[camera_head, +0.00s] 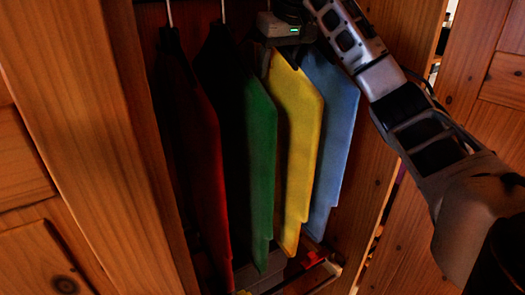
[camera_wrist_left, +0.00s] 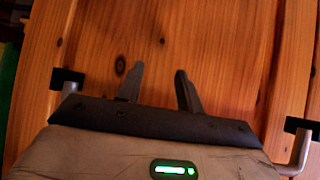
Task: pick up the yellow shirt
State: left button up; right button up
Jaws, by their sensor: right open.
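The yellow shirt (camera_head: 299,130) hangs in the wardrobe between the green shirt (camera_head: 258,160) and the blue shirt (camera_head: 330,135). My right gripper (camera_head: 282,46) is open at the top of the yellow shirt, its arm reaching in from the right. The gripper's body covers the shirt's top and hanger. The fingers are dark, and I cannot tell whether they touch anything. My left gripper (camera_wrist_left: 158,70) shows only in the left wrist view. Its two fingers are apart and empty, in front of a wooden panel (camera_wrist_left: 225,50).
A red shirt (camera_head: 205,170) hangs left of the green one. Wooden wardrobe walls stand close on the left (camera_head: 95,120) and right (camera_head: 365,190). A grey and red item (camera_head: 312,258) lies below the shirts.

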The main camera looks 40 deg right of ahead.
jog(key=shift+w+f, duration=0.1)
jog(key=shift+f, duration=0.1)
grip_shut()
jog(key=shift+r, duration=0.15)
